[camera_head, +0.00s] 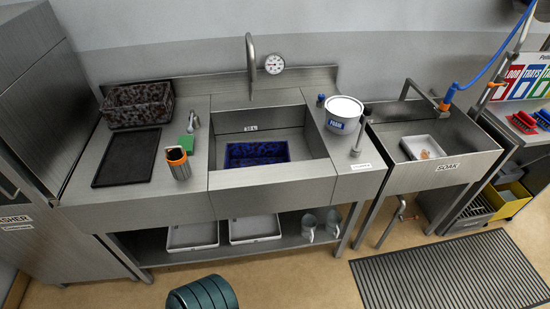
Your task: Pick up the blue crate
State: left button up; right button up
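A blue crate (257,154) with a dark speckled look sits down inside the sink basin (300,146), in the middle of the steel counter. Its lower part is hidden by the basin's front wall. Neither of my grippers shows in the head view, so nothing is seen touching the crate.
A dark reddish crate (139,106) and a black mat (126,158) lie left of the sink. A tap (250,62) rises behind the basin. A steel cup (178,164) and a white tub (343,114) flank it. A dark green rounded object (202,294) stands on the floor in front.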

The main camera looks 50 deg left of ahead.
aim_at(238, 156)
jog(key=u, duration=1.9)
